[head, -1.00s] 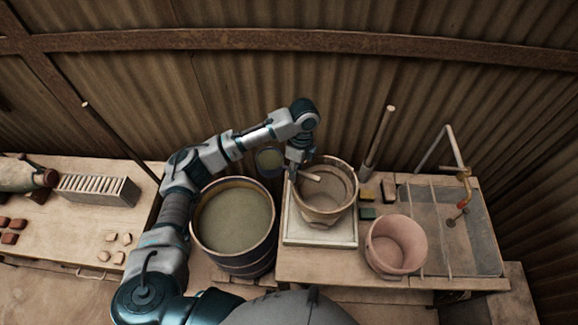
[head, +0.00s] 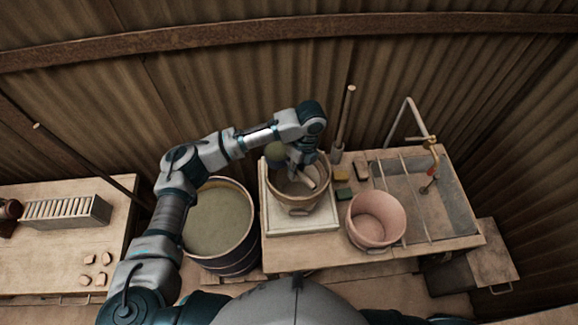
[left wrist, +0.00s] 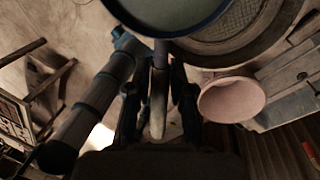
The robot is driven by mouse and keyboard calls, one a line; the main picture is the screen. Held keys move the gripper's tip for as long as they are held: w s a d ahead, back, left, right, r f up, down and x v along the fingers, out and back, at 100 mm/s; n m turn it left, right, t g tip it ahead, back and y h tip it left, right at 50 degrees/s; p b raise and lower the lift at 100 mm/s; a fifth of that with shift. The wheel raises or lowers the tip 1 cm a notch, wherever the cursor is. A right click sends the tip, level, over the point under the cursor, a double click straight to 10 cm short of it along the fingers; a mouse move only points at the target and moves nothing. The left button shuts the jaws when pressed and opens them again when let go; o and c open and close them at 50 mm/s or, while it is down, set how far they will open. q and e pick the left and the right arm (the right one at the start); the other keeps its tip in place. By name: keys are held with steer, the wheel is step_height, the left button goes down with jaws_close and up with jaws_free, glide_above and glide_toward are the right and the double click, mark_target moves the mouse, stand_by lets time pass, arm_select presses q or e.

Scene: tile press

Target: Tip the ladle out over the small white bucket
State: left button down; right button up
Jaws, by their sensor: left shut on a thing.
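My left gripper (head: 301,170) is shut on the ladle's pale handle (head: 309,183). The handle also shows between the fingers in the left wrist view (left wrist: 158,105). The ladle's round bowl (head: 275,155) is above the back left rim of the pale beige bucket (head: 297,207). In the left wrist view the bowl (left wrist: 175,18) has a blue rim, holds grey-green liquid and looks roughly level. The bucket stands on a white tray (head: 268,222); a mesh sieve (left wrist: 235,25) shows at its mouth, partly hidden by the ladle. My right gripper is not in view.
A dark barrel of grey-green liquid (head: 218,215) stands left of the tray. A pink bucket (head: 376,217) stands right of it, before a sink (head: 430,205) with a tap. Small blocks (head: 343,174) lie behind. A left table bears a slotted rack (head: 66,211).

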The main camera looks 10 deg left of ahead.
arm_select(q)
steer(key=shift+d+m, duration=0.2)
steer(key=shift+m, duration=0.5)
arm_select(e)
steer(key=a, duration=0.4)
arm_select(q)
steer(key=d+f+m+t+b, duration=0.1)
steer(key=d+f+m+b, duration=0.3)
steer(key=d+m+b, duration=0.15)
steer(key=shift+a+r+t+h+b, duration=0.15)
steer(key=shift+r+t+h+b, duration=0.45)
steer(key=shift+h, duration=1.45)
steer(key=shift+a+r+t+h+b, duration=0.2)
steer(key=shift+r+h+b, duration=0.75)
steer(key=shift+h, duration=1.05)
steer(key=shift+a+r+t+h+b, duration=0.15)
steer(key=shift+r+t+h+b, duration=0.45)
steer(key=shift+h, duration=1.45)
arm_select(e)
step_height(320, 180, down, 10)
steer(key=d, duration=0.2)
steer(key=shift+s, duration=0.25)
